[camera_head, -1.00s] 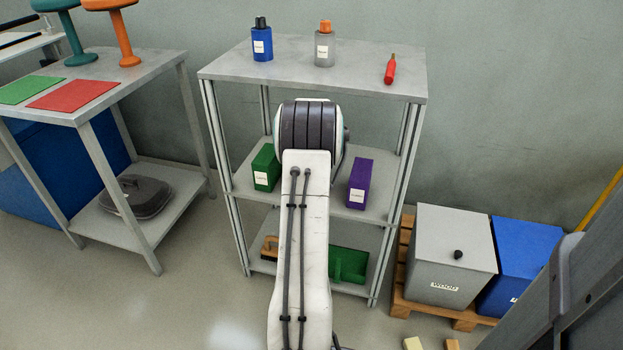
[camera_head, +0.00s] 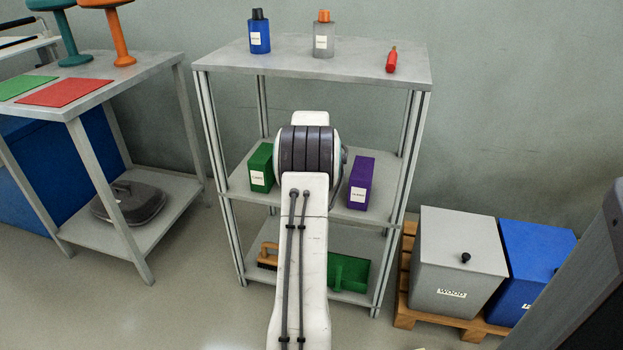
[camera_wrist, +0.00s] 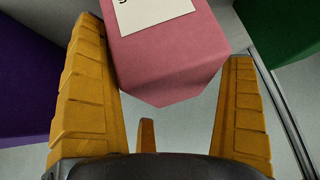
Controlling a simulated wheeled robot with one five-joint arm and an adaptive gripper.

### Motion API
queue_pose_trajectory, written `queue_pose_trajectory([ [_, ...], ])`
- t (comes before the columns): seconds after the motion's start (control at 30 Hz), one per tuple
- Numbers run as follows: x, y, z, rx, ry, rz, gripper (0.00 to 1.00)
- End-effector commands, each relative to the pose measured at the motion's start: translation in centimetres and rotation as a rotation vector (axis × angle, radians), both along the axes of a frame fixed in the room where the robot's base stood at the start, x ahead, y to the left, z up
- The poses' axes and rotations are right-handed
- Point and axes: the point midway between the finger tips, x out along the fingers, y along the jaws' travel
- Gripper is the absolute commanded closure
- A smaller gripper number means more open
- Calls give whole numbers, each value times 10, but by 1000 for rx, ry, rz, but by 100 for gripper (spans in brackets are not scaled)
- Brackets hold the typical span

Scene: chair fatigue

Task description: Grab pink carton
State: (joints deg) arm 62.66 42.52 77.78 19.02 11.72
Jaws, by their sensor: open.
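The pink carton (camera_wrist: 170,55) shows in the wrist view with a white label on its upper part. My gripper (camera_wrist: 165,45) is open, with one yellow finger on each side of the carton. The carton's near end reaches in between the fingers. Its left edge is very close to the left finger; I cannot tell if they touch. A gap shows by the right finger. In the head view my arm hides the pink carton and the gripper.
A purple carton (camera_head: 360,183) and a green carton (camera_head: 261,167) stand on the middle shelf, either side of my arm; the wrist view shows the purple one (camera_wrist: 30,80) left and green one (camera_wrist: 280,30) right. The top shelf (camera_head: 290,65) and shelf posts are close obstacles.

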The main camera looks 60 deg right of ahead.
Motion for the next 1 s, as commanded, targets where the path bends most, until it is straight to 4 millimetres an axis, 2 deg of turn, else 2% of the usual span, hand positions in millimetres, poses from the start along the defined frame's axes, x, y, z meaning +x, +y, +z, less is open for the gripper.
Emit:
queue_pose_trajectory([
  [0.2, 0, 0, 0, 0, 0, 0, 0],
  [0.83, 0, 0, 0, 0, 0, 0, 56],
  [1.0, 0, 0, 1, -2, -1, 0, 57],
])
